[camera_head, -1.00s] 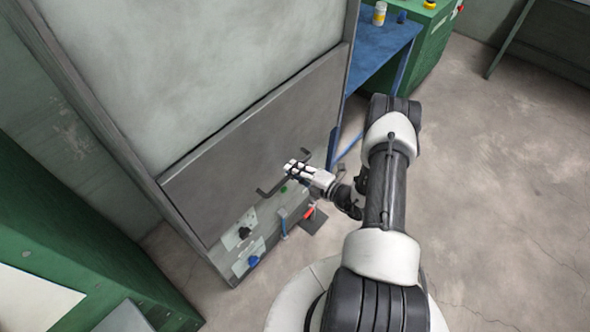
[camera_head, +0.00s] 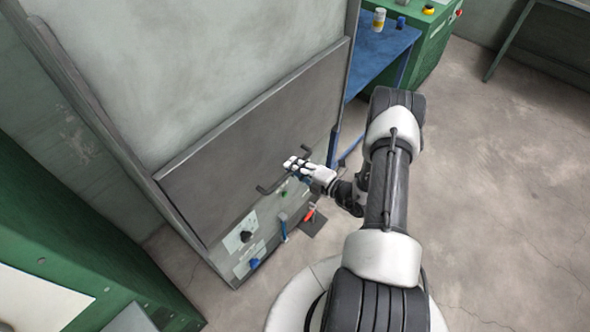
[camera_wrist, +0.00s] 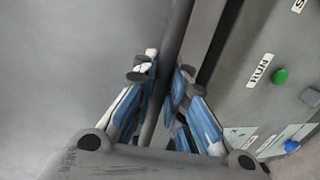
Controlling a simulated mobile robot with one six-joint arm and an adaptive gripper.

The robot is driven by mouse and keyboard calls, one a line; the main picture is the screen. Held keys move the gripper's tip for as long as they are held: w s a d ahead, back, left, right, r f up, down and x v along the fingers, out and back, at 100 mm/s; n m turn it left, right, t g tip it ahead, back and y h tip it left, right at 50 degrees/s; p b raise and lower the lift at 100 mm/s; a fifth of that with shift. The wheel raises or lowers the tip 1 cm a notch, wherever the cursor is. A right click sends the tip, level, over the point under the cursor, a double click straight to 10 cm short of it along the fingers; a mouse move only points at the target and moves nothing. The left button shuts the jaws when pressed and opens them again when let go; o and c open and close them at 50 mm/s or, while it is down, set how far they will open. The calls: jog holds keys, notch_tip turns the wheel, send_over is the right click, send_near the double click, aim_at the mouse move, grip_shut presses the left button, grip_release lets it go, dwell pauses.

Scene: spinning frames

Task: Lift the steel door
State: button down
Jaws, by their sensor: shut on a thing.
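The steel door (camera_head: 265,125) is a dark grey panel low in the front of a tall cabinet in the head view. A bar handle (camera_head: 268,189) runs across its lower part. My gripper (camera_head: 293,163) is shut on the middle of this handle. In the wrist view the handle (camera_wrist: 175,45) passes between the two blue-padded fingers (camera_wrist: 160,100), with the smooth grey door face (camera_wrist: 70,60) to its left. The exact pad contact is partly hidden by the fingers.
Below the door is a control panel with a green RUN button (camera_wrist: 281,76), a black knob (camera_head: 246,236) and a blue knob (camera_head: 254,263). A blue table (camera_head: 385,50) stands behind the cabinet. A green machine (camera_head: 75,250) is at left.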

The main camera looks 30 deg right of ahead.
aim_at(283, 91)
notch_tip(283, 91, up, 30)
jog(key=p, duration=1.7)
jog(key=shift+f+p, duration=0.2)
jog(key=shift+p, duration=0.15)
jog(key=c, duration=1.8)
grip_release()
jog(key=shift+s, duration=0.15)
jog(key=shift+o, duration=1)
jog(key=v, duration=1.2)
jog(key=shift+a, duration=0.1)
